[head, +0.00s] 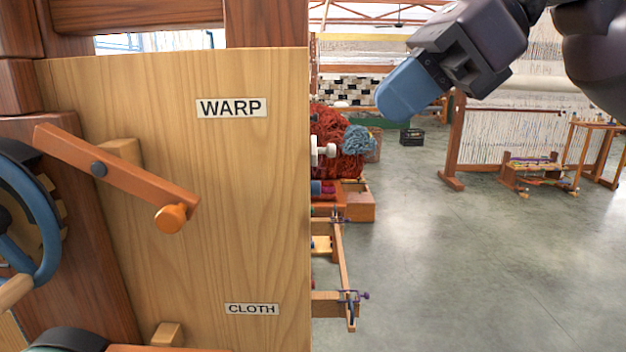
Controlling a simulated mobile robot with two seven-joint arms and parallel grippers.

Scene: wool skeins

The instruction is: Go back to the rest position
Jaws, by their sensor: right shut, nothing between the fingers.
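My right gripper (402,92) is at the upper right of the head view, its arm coming in from the top right corner. Its blue fingers are shut with nothing between them. It is raised in front of the open room, to the right of the wooden panel and apart from it. My left gripper is not in view.
A wooden panel (240,200) labelled WARP and CLOTH fills the left, with a wooden crank lever (120,175) and a blue handwheel (45,235). Red wool (336,145) shows behind its right edge. A loom frame (455,150) stands farther back. The floor (470,270) at right is clear.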

